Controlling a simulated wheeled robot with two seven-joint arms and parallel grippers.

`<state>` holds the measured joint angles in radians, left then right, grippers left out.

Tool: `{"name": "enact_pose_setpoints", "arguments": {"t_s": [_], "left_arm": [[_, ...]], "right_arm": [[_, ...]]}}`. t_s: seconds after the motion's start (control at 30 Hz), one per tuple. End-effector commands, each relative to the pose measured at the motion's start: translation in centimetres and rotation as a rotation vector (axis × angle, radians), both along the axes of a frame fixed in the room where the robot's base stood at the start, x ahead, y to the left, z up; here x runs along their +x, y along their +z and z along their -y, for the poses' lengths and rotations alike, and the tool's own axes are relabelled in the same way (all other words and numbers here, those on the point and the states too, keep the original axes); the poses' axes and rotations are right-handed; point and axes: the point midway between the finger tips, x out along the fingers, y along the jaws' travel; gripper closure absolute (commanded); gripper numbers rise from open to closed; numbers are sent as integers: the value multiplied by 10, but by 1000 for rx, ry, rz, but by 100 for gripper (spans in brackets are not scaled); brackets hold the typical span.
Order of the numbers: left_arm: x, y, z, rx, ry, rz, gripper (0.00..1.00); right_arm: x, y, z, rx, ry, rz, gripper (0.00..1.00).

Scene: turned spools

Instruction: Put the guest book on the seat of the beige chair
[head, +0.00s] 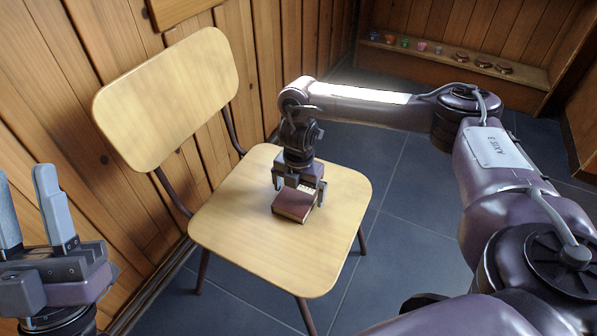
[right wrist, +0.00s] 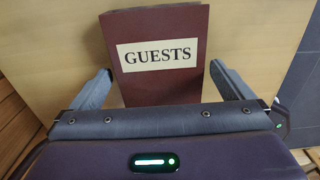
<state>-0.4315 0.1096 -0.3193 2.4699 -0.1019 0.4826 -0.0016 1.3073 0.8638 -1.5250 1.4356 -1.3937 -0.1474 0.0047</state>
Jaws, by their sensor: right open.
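The guest book (head: 294,204), dark red with a pale label reading GUESTS, rests on the seat of the beige chair (head: 240,235). It also shows in the right wrist view (right wrist: 162,80), lying on the pale wood. My right gripper (head: 299,190) is directly over the book with its fingers on either side. In the right wrist view the fingers (right wrist: 163,82) are spread, with gaps between them and the book's edges. My left gripper (head: 34,215) is at the lower left with its two fingers apart and nothing between them.
The chair's backrest (head: 168,98) rises behind the seat near the wood-panelled wall (head: 60,90). A low wooden shelf (head: 440,58) at the back holds several small coloured items. Dark tiled floor (head: 405,190) is open to the right of the chair.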

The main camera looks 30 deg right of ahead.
Motion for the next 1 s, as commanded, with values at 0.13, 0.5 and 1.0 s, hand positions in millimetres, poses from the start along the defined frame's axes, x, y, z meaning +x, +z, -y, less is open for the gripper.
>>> {"name": "enact_pose_setpoints", "arguments": {"t_s": [0.13, 0.5, 1.0], "left_arm": [[18, -22, 8, 56, 0, -140, 64], [53, -105, 27, 224, -7, -552, 64], [43, -229, 33, 444, -31, -1077, 64]], "right_arm": [[1, 16, 0, 0, -1, 2, 0], [0, 45, 0, -1, 0, 2, 0], [1, 73, 0, -1, 0, 2, 0]]}}
